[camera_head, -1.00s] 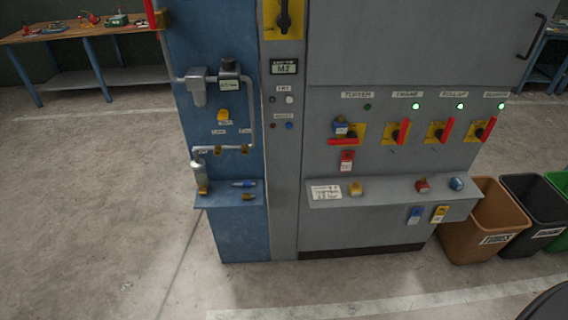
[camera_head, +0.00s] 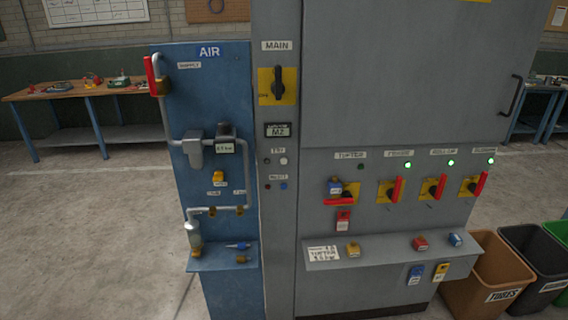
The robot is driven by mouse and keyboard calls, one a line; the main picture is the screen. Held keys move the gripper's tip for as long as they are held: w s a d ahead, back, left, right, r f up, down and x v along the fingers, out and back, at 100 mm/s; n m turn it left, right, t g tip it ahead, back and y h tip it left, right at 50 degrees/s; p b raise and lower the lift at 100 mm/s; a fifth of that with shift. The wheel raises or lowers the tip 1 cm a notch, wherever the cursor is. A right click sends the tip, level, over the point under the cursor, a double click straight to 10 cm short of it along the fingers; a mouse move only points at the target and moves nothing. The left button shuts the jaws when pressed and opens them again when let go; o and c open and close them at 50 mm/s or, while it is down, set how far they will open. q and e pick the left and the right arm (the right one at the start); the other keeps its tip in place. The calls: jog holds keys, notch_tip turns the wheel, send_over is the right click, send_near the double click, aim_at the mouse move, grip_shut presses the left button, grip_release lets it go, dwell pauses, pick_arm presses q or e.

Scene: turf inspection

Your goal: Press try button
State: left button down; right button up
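The TRY label (camera_head: 278,150) is on the narrow grey column between the blue AIR panel and the wide grey cabinet. Below it sit a small pale, whitish button (camera_head: 283,161) and a small dark lamp or button (camera_head: 268,161). Under those is a second label (camera_head: 278,177) with a blue button (camera_head: 283,186) and a dark red one (camera_head: 268,186). The label lettering is small and hard to read. Neither of my grippers is in view, and nothing covers the buttons.
The MAIN switch (camera_head: 278,85) is above the M2 plate (camera_head: 278,129). The cabinet (camera_head: 390,80) has several red-handled switches; the leftmost, TUFTER (camera_head: 341,195), carries a lock and red tag. A shelf (camera_head: 385,248) juts out below. Brown (camera_head: 490,285) and black bins stand right.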

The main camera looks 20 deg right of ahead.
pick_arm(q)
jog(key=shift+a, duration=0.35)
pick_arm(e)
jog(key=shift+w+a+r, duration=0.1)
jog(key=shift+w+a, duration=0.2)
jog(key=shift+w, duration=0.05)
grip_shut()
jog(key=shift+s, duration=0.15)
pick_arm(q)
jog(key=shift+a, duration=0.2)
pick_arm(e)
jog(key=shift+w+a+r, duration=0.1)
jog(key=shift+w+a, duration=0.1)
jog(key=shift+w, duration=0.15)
